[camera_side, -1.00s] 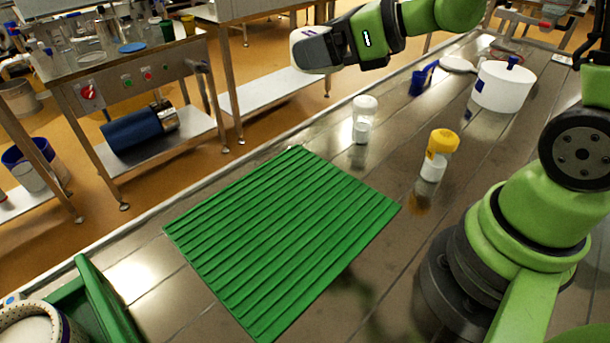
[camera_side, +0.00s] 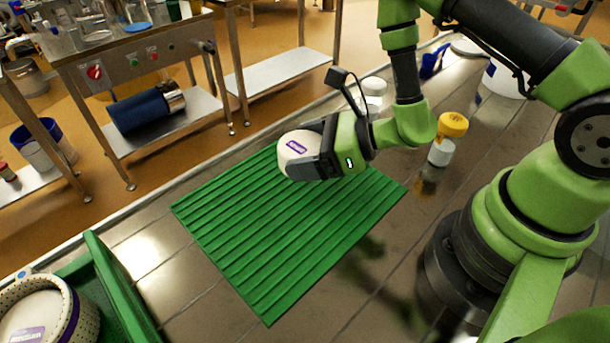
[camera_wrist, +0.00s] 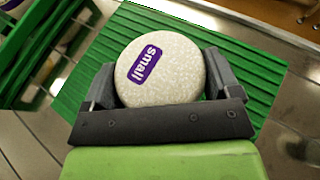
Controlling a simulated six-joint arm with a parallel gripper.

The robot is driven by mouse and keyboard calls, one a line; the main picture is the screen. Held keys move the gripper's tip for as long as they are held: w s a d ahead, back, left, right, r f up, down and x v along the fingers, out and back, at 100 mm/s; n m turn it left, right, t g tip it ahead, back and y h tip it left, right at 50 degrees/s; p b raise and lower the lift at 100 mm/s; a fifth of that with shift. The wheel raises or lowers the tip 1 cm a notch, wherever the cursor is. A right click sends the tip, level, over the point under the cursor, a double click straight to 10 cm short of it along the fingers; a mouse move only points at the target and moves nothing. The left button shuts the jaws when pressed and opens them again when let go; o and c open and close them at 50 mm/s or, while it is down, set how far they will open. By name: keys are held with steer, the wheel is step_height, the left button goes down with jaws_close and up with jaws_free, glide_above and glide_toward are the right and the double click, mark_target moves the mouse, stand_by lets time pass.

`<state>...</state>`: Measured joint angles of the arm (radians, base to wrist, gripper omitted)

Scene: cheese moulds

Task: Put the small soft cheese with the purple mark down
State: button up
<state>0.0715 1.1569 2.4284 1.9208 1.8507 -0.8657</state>
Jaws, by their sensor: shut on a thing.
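The small soft cheese (camera_side: 299,154) is a pale round disc with a purple label. In the wrist view the cheese (camera_wrist: 165,68) shows the word "small" on its label, and a finger of my gripper (camera_wrist: 160,90) presses on each side of it. In the side view my gripper (camera_side: 312,158) holds the cheese over the far part of the green ribbed mat (camera_side: 260,240). The cheese looks to be above the mat, but its underside is hidden, so I cannot tell how large the gap is.
A green crate (camera_side: 112,285) at the lower left holds a perforated mould (camera_side: 75,315) with a purple-labelled cheese. A yellow-capped jar (camera_side: 447,140) stands right of the mat. A clear jar (camera_side: 373,92) is partly behind my arm. Most of the mat is bare.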

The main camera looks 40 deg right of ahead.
mark_target(306, 188)
steer(key=shift+f, duration=2.9)
steer(key=shift+f, duration=0.15)
steer(key=o, duration=0.6)
